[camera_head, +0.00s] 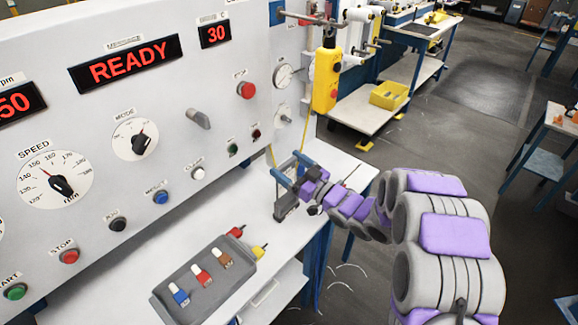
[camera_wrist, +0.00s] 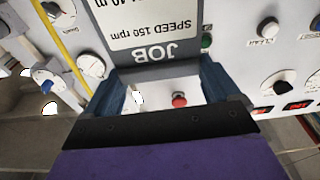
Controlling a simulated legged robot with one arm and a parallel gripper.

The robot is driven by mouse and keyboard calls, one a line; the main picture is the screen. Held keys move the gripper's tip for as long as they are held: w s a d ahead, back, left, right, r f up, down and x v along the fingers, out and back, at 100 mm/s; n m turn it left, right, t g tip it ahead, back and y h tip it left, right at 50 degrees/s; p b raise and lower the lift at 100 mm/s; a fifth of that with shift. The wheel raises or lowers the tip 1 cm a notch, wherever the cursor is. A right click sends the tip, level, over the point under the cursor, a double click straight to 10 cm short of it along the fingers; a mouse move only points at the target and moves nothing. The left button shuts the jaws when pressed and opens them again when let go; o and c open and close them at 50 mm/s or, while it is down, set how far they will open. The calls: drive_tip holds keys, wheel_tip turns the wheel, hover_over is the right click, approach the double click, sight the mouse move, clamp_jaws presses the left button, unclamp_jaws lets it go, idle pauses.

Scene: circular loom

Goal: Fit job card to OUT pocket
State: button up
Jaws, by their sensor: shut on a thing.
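The job card (camera_wrist: 150,22) fills the upper middle of the wrist view, its print upside down, reading "JOB" and "SPEED 150 rpm". A dark grey border runs along its near edge. My gripper (camera_wrist: 158,78) is shut on the card, with one blue finger at each side. In the head view my gripper (camera_head: 294,168) is in front of the right end of the control panel, above the bench. A grey piece hangs under it there, but the card's print cannot be seen. I cannot make out the OUT pocket in either view.
The control panel (camera_head: 105,105) carries dials, buttons and a READY display. A grey tray (camera_head: 207,283) with coloured tags lies on the white bench (camera_head: 125,262). A yellow pendant (camera_head: 326,80) hangs just behind my gripper. A yellow bin (camera_head: 389,95) stands on a farther bench.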

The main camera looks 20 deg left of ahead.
drive_tip(key=shift+d, duration=0.15)
drive_tip(key=shift+p, duration=0.4)
drive_tip(key=shift+f, duration=0.75)
drive_tip(key=shift+f+b, duration=0.3)
drive_tip(key=shift+f, duration=0.1)
idle(0.5)
drive_tip(key=shift+f+b, duration=0.5)
drive_tip(key=shift+f, duration=1.7)
drive_tip(key=o, duration=0.9)
